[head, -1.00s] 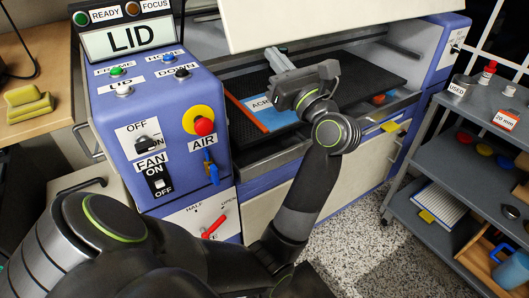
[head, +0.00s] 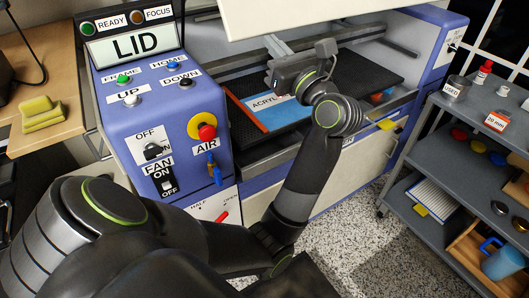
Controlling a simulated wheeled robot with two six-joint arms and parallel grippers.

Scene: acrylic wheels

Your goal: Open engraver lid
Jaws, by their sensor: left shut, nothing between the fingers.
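The engraver (head: 165,95) is a blue and white machine with a control panel on its left side. Its pale lid (head: 320,12) is raised, and its upper part is cut off by the picture's top edge. The bed and a blue sheet labelled "ACRYL" (head: 290,112) show below it. My left gripper (head: 275,46) is shut and empty, over the bed, with its fingertips close under the lid's lower edge. I cannot tell whether they touch the lid. My right gripper is not in view.
The panel display (head: 137,43) reads "LID". A yellow object (head: 42,112) lies on the wooden table at left. Speckled floor lies open between cart and engraver.

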